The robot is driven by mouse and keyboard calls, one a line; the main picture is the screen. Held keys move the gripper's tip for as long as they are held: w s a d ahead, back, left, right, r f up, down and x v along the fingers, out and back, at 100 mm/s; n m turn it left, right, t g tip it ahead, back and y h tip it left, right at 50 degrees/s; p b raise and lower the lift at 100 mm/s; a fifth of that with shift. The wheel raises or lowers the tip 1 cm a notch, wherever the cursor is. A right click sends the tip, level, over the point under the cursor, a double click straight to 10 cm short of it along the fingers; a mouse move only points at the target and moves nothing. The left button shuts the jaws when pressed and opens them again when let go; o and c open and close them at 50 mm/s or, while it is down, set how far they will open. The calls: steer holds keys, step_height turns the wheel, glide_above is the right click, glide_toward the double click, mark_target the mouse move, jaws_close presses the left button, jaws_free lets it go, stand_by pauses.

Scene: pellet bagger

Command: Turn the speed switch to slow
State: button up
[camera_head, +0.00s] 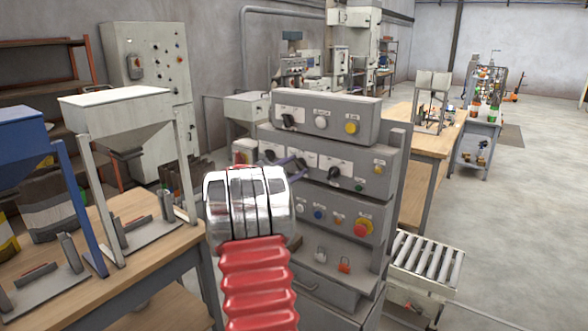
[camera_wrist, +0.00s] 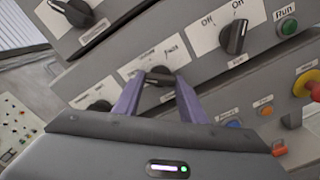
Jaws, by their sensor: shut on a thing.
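The speed switch (camera_wrist: 158,76) is a black rotary knob on a white label plate, on the grey control panel. In the wrist view, the word at the plate's upper right looks like "Fast"; the other word is too small to read. My gripper (camera_wrist: 158,82) has two purple fingers, one on each side of this knob, and is shut on it. Which way the knob points is not clear. In the head view, my gripper (camera_head: 294,168) reaches the middle panel, and its fingers partly hide the knob there.
An Off/On switch (camera_wrist: 234,36) and a green Run button (camera_wrist: 288,26) are to the right. Another black knob (camera_wrist: 100,106) is at lower left. A red emergency button (camera_head: 362,228) is on the panel below. A roller conveyor (camera_head: 428,262) stands at right.

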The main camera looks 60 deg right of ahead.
steer(key=shift+f, duration=0.15)
steer(key=o, duration=1.1)
steer(key=shift+c, duration=0.2)
steer(key=shift+a, duration=0.1)
steer(key=w+a, duration=0.2)
steer(key=a, duration=1.1)
steer(key=shift+a, duration=0.2)
steer(key=shift+w, duration=0.15)
